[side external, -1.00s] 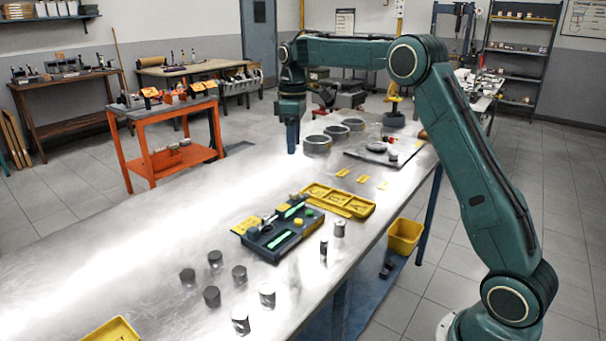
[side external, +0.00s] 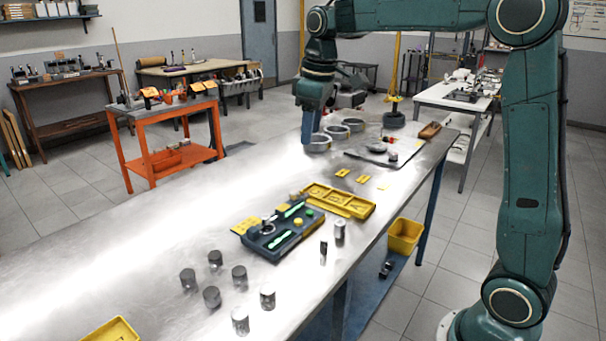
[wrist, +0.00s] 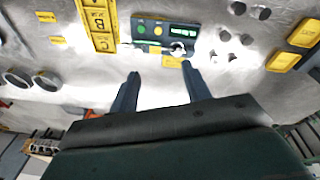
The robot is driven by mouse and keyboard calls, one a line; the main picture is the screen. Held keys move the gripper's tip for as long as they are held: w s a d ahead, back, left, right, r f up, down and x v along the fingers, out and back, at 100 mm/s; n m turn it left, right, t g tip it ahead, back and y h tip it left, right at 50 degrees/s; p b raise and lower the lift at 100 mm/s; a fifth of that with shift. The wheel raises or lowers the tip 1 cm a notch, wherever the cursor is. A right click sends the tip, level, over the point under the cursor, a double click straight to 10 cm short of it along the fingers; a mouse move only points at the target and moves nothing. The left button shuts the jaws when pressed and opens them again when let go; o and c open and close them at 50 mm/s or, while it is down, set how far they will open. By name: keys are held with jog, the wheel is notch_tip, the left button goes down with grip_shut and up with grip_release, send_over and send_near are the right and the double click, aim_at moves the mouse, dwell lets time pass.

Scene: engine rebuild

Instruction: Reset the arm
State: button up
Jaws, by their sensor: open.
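My gripper (side external: 308,128) hangs above the far left part of the metal table, near the ring-shaped parts (side external: 330,136). In the wrist view my gripper (wrist: 160,85) shows two blue fingers spread apart with nothing between them. The metal workbench (side external: 150,235) lies below it. The dark tray with green tools (side external: 278,240) and the yellow tray (side external: 338,200) lie on the bench, apart from the gripper.
Several metal pistons (side external: 212,297) stand at the front of the bench. A yellow tray (side external: 112,330) sits at the front left edge. A yellow bin (side external: 405,235) is beside the bench. An orange cart (side external: 165,130) stands behind. The bench's left middle is clear.

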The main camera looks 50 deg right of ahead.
jog(key=s+a+f+m+t, duration=0.1)
jog(key=s+a, duration=0.1)
jog(key=s, duration=0.6)
jog(key=s+a+f+m+t, duration=0.1)
jog(key=s+a+f, duration=0.1)
jog(key=s, duration=0.6)
jog(key=s+a+f+m+t, duration=0.1)
jog(key=s+a+f, duration=0.1)
jog(key=s, duration=0.7)
jog(key=shift+a+f+m+t, duration=0.25)
jog(key=shift+a+m+t, duration=0.15)
jog(key=shift+a, duration=0.45)
dwell(1.6)
